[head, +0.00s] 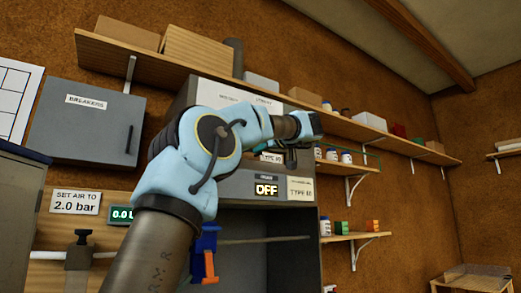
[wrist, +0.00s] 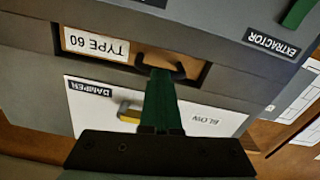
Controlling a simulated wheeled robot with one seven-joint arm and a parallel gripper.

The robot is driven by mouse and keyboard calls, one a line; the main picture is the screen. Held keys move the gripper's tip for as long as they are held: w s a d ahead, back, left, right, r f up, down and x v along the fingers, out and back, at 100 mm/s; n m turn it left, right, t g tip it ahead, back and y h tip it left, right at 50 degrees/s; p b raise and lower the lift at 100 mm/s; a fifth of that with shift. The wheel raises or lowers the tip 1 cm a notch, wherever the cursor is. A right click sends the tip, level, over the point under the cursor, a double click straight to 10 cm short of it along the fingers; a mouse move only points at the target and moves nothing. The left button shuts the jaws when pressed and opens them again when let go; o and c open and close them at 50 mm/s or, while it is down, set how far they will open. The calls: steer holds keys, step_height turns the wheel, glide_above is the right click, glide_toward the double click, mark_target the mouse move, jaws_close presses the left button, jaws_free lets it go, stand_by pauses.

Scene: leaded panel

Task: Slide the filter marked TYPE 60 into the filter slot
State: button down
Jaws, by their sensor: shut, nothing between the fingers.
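The filter marked TYPE 60 shows upside down in the wrist view as a brown face (wrist: 185,64) with a white label and a dark handle. It sits within a rectangular opening, the filter slot (wrist: 205,76), in the grey cabinet front. How deep it sits is hard to tell. My gripper (wrist: 162,75) has its green fingers shut and empty, with the tips at or just in front of the handle. Contact with the handle is unclear. In the head view the filter's label (head: 270,157) shows partly behind my arm, and my gripper (head: 290,157) is dark and small there.
The grey extractor cabinet (head: 233,187) has an OFF display. A white damper panel (wrist: 205,118) with a yellow lever (wrist: 128,112) lies beside the slot in the wrist view. A long shelf (head: 345,125) with boxes runs above, and a small shelf (head: 352,237) stands right.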

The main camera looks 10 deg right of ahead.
steer(key=shift+a, duration=0.1)
steer(key=b+v, duration=0.5)
steer(key=v, duration=0.8)
steer(key=shift+s, duration=0.1)
